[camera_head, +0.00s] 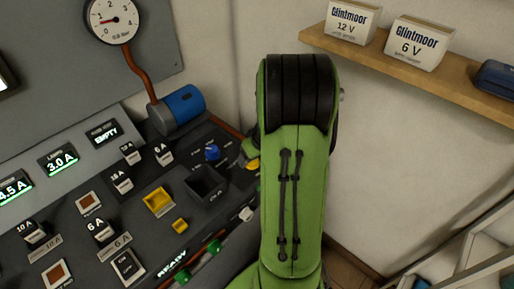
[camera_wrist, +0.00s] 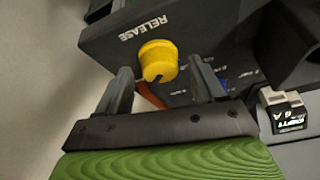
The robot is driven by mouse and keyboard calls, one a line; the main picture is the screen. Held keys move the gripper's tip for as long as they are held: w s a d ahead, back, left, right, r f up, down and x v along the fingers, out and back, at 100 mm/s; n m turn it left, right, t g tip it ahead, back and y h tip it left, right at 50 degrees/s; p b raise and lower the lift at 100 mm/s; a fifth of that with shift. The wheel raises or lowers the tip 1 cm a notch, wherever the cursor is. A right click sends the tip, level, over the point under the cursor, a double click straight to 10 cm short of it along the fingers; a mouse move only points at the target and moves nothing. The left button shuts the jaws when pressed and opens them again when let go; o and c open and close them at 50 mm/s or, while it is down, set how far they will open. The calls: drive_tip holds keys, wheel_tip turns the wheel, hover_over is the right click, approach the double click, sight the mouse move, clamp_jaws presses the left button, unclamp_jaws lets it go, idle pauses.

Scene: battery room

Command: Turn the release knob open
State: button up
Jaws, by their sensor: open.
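The knob shows between the fingertips. I see a gap on each side and cannot tell how deep the fingers reach past it. In the head view my green arm hides most of the gripper; a small yellow piece at the arm's left edge may be the knob.
The sloped console (camera_head: 140,210) carries breakers, a yellow button (camera_head: 158,200) and an open dark box (camera_head: 205,183). A blue cylinder (camera_head: 183,103) and a pressure gauge (camera_head: 111,20) stand behind. A wooden shelf (camera_head: 400,68) with labelled boxes is at the upper right.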

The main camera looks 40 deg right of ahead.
drive_tip(key=p+v, duration=0.3)
drive_tip(key=v, duration=1.2)
drive_tip(key=shift+w, duration=0.1)
drive_tip(key=s+a+r+n+p, duration=0.15)
drive_tip(key=a+r, duration=0.25)
drive_tip(key=a, duration=0.5)
drive_tip(key=s+a+r+p, duration=0.1)
drive_tip(key=s+a+r, duration=0.15)
drive_tip(key=a, duration=0.65)
drive_tip(key=s+a+r+t, duration=0.1)
drive_tip(key=s+a, duration=0.3)
drive_tip(key=s, duration=0.1)
drive_tip(key=shift+s+a+r+n, duration=0.2)
drive_tip(key=shift+n, duration=0.15)
